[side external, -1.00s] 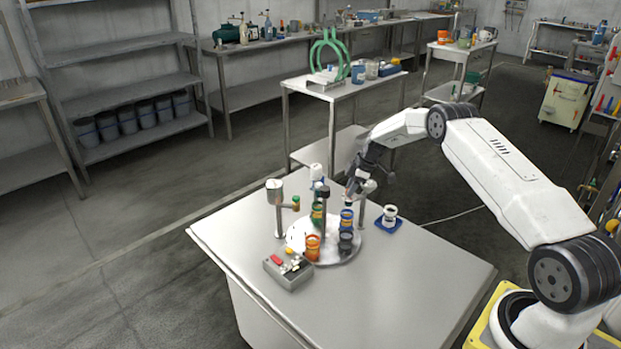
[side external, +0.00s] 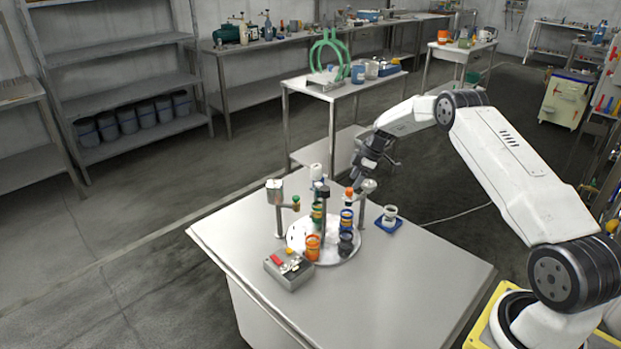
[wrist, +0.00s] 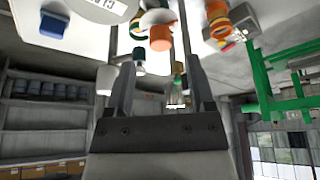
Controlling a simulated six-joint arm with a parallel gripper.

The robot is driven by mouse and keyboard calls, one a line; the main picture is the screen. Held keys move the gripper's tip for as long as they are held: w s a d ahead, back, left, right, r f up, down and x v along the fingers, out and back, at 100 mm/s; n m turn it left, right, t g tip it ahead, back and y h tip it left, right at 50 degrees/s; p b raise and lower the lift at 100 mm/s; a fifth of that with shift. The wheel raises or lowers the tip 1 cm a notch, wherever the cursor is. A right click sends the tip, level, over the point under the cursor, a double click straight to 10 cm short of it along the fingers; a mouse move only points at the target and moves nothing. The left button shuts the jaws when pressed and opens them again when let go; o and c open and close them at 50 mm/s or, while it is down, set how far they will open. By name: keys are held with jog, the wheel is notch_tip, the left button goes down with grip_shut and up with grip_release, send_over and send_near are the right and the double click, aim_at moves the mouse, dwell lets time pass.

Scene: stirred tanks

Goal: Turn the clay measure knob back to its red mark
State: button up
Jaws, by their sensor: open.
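The clay measure knob is a small orange-red knob (side external: 349,192) beside the grey head of the right-hand measure (side external: 368,186), on a post at the turntable's rim. In the wrist view the orange knob (wrist: 160,38) shows between and beyond my fingers. My gripper (side external: 356,182) is open and empty, just above and behind the knob; the wrist view shows its spread fingers (wrist: 148,30). I see no contact, though the exact gap is unclear. The red mark and the knob's turn angle are too small to make out.
A white turntable (side external: 296,246) carries several coloured jars. Another measure (side external: 275,190) with a green knob stands left, and a white-topped one (side external: 316,172) behind. A grey control box (side external: 288,271) is in front. A cup sits on a blue pad (side external: 389,225) at right. The table front is clear.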

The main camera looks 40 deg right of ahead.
jog(key=v, duration=0.4)
jog(key=shift+a, duration=0.15)
jog(key=s+a+r+m+g+h, duration=0.1)
jog(key=s+a+r+m, duration=0.25)
jog(key=a, duration=0.45)
jog(key=s+a+r+m+h, duration=0.1)
jog(key=s+a+r+m, duration=0.2)
jog(key=a, duration=0.6)
jog(key=s+a+m, duration=0.1)
jog(key=s+a, duration=0.4)
jog(key=s, duration=0.5)
jog(key=s+a+r+m+h, duration=0.1)
jog(key=s+a, duration=0.5)
jog(key=s, duration=0.3)
jog(key=shift+s+a+m, duration=0.3)
jog(key=shift+s+m, duration=0.05)
jog(key=shift+s, duration=0.05)
